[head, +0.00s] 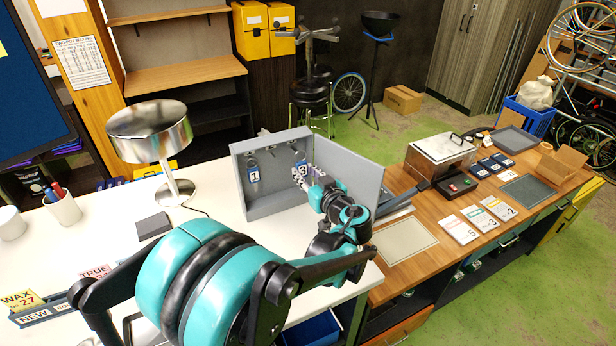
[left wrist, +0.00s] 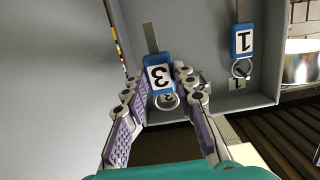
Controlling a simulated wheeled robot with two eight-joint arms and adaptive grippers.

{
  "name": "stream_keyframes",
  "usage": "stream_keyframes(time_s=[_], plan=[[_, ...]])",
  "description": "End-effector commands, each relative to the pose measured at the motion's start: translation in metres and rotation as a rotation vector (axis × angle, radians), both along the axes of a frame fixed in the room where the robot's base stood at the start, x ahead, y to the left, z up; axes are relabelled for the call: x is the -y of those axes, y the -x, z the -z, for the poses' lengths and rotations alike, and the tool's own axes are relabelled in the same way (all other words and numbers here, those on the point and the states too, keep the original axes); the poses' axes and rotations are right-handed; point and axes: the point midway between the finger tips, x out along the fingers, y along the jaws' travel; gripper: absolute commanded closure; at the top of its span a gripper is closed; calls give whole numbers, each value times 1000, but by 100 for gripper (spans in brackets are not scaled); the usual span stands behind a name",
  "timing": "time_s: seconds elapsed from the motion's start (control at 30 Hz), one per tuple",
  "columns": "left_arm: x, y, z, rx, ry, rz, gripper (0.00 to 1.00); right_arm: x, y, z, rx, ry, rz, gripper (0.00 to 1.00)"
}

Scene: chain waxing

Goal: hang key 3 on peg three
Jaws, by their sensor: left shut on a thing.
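Key 3, a blue tag with a white "3" label (left wrist: 160,76), a metal ring and a strip, is between the fingers of my left gripper (left wrist: 157,90), which is shut on it. In the head view key 3 (head: 301,171) shows inside the open grey key cabinet (head: 271,207), on its right side, with my left gripper (head: 313,181) at it. A small "3" mark (left wrist: 167,98) shows through the ring on the back wall. I cannot tell whether the ring is around peg three. Key 1 (head: 254,174) hangs at the cabinet's left. My right gripper is out of view.
The cabinet's open door (head: 347,185) stands close to the right of my left gripper. A chrome lamp (head: 155,135) stands left of the cabinet on the white table. A wooden bench with numbered cards (head: 478,217) and a metal box (head: 440,155) is at right.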

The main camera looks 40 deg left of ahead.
Motion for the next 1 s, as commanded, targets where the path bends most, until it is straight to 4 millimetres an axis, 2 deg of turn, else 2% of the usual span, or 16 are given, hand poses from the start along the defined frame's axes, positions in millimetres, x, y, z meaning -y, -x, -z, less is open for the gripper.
stream_keyframes(time_s=[0.5,1.0], plan=[[-25,-12,2,0,0,-1,95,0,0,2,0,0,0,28],[-35,-18,11,0,0,0,95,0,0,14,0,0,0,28]])
